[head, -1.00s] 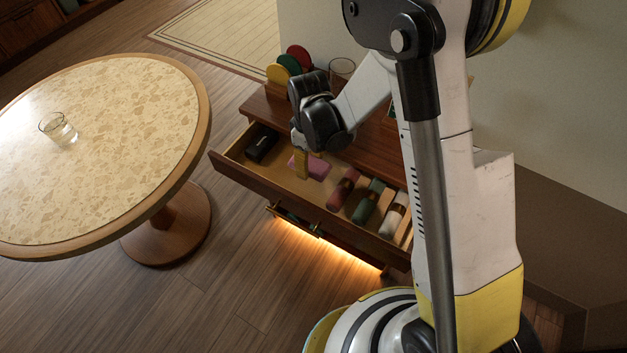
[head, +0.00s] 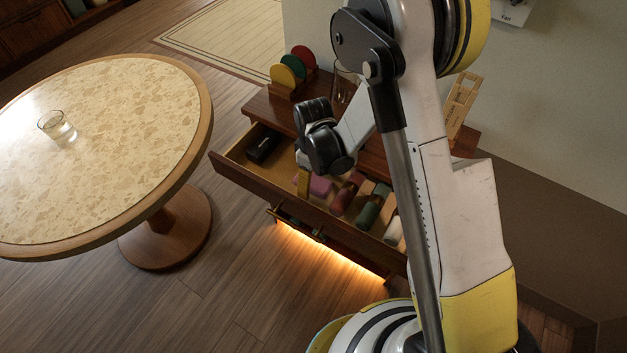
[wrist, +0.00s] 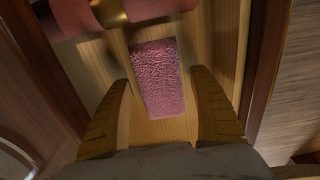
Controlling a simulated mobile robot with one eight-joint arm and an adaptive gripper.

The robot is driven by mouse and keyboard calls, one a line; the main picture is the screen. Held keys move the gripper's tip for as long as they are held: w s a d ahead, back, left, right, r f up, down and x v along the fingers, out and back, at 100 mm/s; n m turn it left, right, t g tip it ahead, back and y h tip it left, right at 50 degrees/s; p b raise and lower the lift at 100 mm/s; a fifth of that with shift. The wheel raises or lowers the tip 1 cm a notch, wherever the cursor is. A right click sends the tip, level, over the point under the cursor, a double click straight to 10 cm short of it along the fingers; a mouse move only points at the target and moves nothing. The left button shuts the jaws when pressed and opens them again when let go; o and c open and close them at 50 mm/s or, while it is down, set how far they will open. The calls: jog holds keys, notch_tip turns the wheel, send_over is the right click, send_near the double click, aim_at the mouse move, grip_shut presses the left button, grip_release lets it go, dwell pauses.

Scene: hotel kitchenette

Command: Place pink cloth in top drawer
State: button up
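The pink cloth (head: 320,187) is a small folded block inside the open top drawer (head: 290,197), partly hidden by my gripper in the head view. In the wrist view the cloth (wrist: 158,80) appears on the pale wooden drawer floor, between and ahead of my two yellow fingers. My gripper (wrist: 160,105) is open, with a gap on both sides of the cloth. In the head view my gripper (head: 303,183) points down into the drawer. Whether the fingertips touch the drawer floor is unclear.
The drawer also holds a black item (head: 262,148) and rolled red (head: 346,194), green (head: 373,207) and white (head: 394,231) cloths. A lower drawer (head: 295,224) is partly open. Coloured discs (head: 303,57) and a glass stand on the cabinet. A round table (head: 110,180) stands left.

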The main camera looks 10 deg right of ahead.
jog(key=shift+r, duration=0.1)
notch_tip(320, 180, up, 13)
jog(key=p, duration=0.5)
notch_tip(320, 180, up, 16)
jog(key=m+t, duration=0.4)
jog(key=m, duration=0.1)
send_over(314, 180)
jog(key=s+d, duration=0.6)
jog(key=d, duration=0.1)
jog(key=s+d+r+m+t, duration=0.3)
jog(key=s+d+r+m, duration=0.2)
jog(key=s, duration=0.4)
jog(key=shift+s+d+r, duration=0.2)
jog(key=shift+d+r, duration=0.1)
jog(key=shift+d, duration=0.15)
